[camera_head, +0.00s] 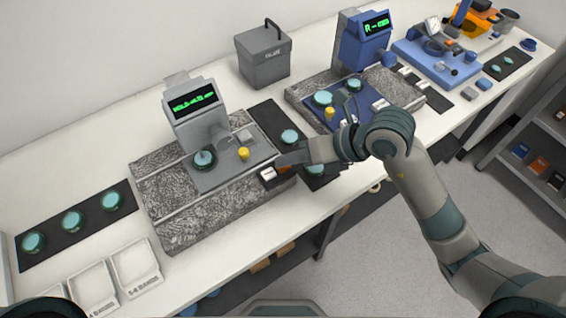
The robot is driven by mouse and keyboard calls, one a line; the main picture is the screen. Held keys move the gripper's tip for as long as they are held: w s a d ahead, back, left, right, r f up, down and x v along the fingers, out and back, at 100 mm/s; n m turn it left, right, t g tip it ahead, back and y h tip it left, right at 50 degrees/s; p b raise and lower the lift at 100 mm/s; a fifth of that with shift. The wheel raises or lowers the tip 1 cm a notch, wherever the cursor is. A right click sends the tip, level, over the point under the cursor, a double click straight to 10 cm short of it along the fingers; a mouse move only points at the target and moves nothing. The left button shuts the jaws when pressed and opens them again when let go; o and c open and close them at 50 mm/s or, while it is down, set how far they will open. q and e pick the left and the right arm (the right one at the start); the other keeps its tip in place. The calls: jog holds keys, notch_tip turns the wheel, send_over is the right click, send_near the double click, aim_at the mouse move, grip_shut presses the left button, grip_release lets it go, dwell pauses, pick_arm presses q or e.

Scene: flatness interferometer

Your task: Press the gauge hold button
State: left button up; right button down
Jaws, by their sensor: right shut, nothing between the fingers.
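The grey gauge (197,125) stands on a speckled stone slab (165,205) left of centre, with a lit green readout (194,101) that seems to begin with "HOLD". A yellow knob (243,153) stands on its grey plate. At the slab's right front edge are a small white block or button (268,173) and an orange one (286,168); I cannot tell which is the hold button. My right gripper (281,160) is shut and empty, reaching left with its tips just above these. Whether it touches either is unclear. My left gripper is not in view.
A blue gauge (362,45) on another stone slab stands behind my right arm. A grey box (263,56) stands at the back. Teal discs lie on a black mat (90,210) at left, near white trays (138,265). More equipment (437,60) fills the far right.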

aim_at(288, 168)
jog(key=shift+r+p, duration=0.75)
jog(key=shift+r, duration=0.1)
jog(key=shift+r+p, duration=1.9)
jog(key=shift+r, duration=0.6)
